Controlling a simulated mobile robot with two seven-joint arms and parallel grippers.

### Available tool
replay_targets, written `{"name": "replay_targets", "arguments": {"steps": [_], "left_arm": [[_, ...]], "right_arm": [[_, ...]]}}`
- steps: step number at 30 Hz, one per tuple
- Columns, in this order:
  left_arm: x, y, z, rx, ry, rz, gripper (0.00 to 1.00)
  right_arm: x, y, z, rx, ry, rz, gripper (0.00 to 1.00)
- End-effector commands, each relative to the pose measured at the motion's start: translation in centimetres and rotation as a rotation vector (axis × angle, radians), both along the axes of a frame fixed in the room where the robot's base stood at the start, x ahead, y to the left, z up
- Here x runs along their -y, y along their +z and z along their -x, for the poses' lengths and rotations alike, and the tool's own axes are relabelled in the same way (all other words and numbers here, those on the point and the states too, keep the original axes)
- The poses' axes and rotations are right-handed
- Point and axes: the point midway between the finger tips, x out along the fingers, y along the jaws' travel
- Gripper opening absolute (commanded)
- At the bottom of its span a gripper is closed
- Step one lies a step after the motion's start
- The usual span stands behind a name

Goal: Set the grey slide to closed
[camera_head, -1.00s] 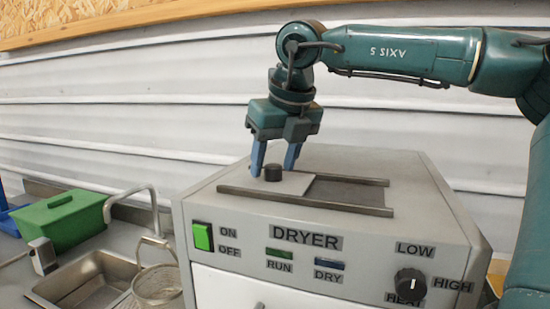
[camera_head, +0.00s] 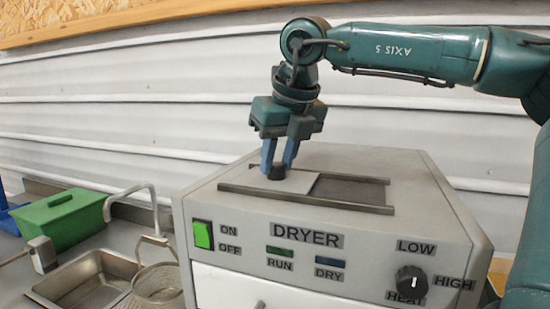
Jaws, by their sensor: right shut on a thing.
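The grey slide (camera_head: 300,182) is a light flat plate between two dark rails (camera_head: 305,199) on top of the dryer (camera_head: 330,222). It lies at the left part of the rails, and a dark recessed opening (camera_head: 350,190) shows to its right. A black knob (camera_head: 277,173) stands on the slide. My right gripper (camera_head: 278,168) points down from above, its blue fingers shut on the knob. My left gripper is not in view.
The dryer's front has a green switch (camera_head: 203,235), RUN and DRY lights and a black heat dial (camera_head: 411,281). At left are a green box (camera_head: 62,220), a sink (camera_head: 92,283) with a tap, and a wire basket (camera_head: 157,282). A ribbed wall stands behind.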

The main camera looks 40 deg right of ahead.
Motion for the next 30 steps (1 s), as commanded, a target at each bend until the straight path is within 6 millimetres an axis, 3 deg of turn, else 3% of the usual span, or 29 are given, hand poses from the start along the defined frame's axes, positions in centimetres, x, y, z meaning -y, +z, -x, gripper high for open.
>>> {"name": "replay_targets", "arguments": {"steps": [5,18,30], "left_arm": [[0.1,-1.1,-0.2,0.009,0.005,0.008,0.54],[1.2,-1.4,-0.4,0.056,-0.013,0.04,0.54],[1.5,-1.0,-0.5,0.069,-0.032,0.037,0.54]], "right_arm": [[1.6,-0.1,2.9,0.009,-0.003,-0.001,0.0],[5.3,0.0,10.1,0.011,-0.002,0.0,0.0],[5.8,0.2,11.0,0.003,-0.003,0.003,0.0]]}}
